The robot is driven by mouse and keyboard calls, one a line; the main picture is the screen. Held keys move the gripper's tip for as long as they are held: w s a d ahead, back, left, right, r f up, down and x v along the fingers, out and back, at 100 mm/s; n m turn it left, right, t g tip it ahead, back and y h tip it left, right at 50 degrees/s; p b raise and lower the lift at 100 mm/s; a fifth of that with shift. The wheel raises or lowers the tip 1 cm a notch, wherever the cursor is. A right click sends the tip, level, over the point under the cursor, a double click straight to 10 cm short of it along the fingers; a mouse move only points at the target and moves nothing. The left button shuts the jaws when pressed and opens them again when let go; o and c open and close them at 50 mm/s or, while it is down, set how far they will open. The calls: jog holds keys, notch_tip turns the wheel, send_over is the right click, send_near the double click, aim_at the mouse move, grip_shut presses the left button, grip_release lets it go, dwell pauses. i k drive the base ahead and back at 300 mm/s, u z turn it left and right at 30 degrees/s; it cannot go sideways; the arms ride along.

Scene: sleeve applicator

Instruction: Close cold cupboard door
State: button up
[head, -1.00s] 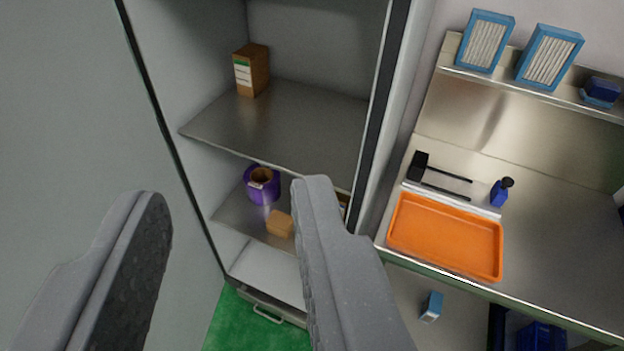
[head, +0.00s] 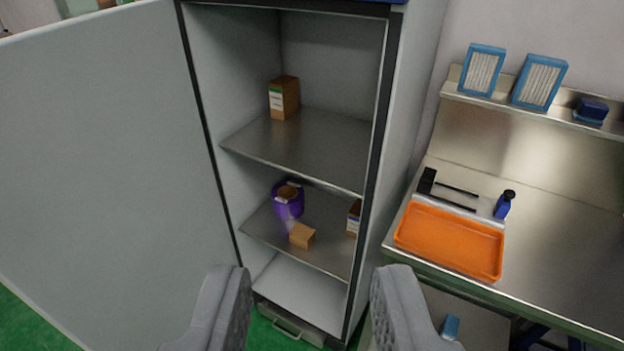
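The cold cupboard (head: 395,130) stands open ahead of me, with its shelves and contents showing. Its door (head: 100,160) is a large pale grey panel swung wide to the left, joined along the cupboard's left side. My gripper (head: 310,300) is open and empty at the bottom of the head view, in front of the cupboard's lower part. Its fingers are wide apart and appear clear of the door. The door's outer edge runs past the left of the picture.
Inside are a brown carton (head: 284,98), a purple roll (head: 288,201), a small orange-brown box (head: 302,236) and another carton (head: 354,218). A steel bench (head: 560,250) with an orange tray (head: 450,241) stands close on the right. Green floor (head: 40,325) shows lower left.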

aim_at(114, 225)
jog(key=u, duration=0.05)
jog(key=k, duration=0.5)
jog(key=u, duration=1.45)
jog(key=i, duration=1.35)
jog(key=z, duration=1.75)
